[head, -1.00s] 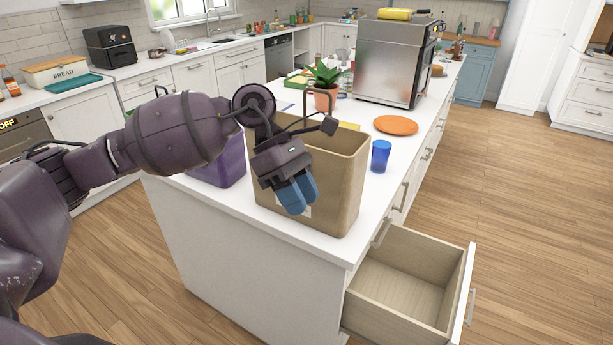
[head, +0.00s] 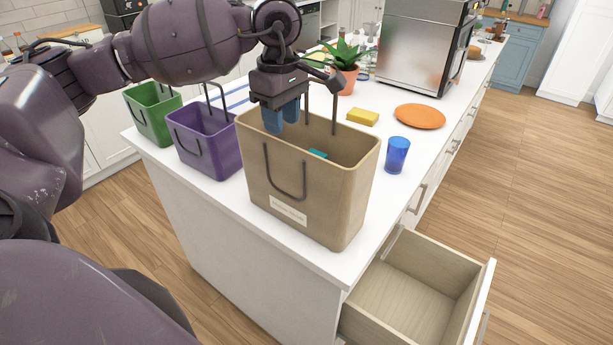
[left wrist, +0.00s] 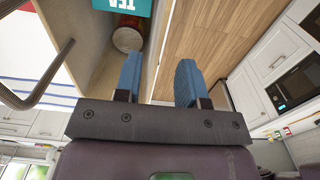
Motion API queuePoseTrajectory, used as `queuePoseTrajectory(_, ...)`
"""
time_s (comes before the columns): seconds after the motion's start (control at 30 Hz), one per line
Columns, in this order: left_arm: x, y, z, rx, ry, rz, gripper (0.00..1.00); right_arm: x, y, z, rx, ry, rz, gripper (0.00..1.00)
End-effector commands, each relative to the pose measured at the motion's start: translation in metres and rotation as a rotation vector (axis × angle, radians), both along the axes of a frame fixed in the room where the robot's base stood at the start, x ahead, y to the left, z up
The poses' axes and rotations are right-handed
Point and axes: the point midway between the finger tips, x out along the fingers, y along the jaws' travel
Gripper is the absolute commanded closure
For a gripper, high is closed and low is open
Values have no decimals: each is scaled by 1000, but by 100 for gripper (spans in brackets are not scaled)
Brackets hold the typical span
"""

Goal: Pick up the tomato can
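A tall tan bag (head: 305,190) stands on the island's front corner. My left gripper (head: 281,126) points down at the bag's opening, near its left rim. Its two blue fingers are apart with nothing between them in the left wrist view (left wrist: 159,62). That view shows a round can end (left wrist: 127,38) inside the bag, beside a teal box marked TEA (left wrist: 124,5). In the head view only a bit of teal (head: 317,154) shows inside the bag. My right gripper is not in view.
A purple bag (head: 203,145) and a green bag (head: 150,115) stand to the left. A blue cup (head: 397,155), yellow sponge (head: 362,117), orange plate (head: 420,116) and potted plant (head: 343,72) are behind or to the right. A drawer (head: 415,290) stands open at the front right.

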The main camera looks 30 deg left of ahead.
Motion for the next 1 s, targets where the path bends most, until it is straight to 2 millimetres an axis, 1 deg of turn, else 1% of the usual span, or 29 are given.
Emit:
queuePoseTrajectory(0.03, 0, 0, -7, -2, 3, 0, 63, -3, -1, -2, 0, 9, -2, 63)
queuePoseTrajectory(0.1, 0, 0, -15, -1, 1, 0, 63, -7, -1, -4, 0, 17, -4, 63)
queuePoseTrajectory(0.23, 0, 0, -24, -2, 1, 0, 63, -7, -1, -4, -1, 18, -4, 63)
queuePoseTrajectory(0.37, 0, -1, -31, -2, 1, -1, 63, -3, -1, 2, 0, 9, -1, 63)
queuePoseTrajectory(0.53, -2, -3, -53, -3, 4, -1, 63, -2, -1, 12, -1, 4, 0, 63)
queuePoseTrajectory(0.6, -2, -3, -63, -3, 3, 0, 63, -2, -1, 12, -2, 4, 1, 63)
queuePoseTrajectory(0.7, -1, -3, -72, -3, 1, -1, 63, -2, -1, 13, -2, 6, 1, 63)
queuePoseTrajectory(0.83, -1, -3, -77, -3, 0, -1, 63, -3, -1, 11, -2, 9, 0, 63)
queuePoseTrajectory(1.0, -1, -3, -77, -3, 0, 0, 63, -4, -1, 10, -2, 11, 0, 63)
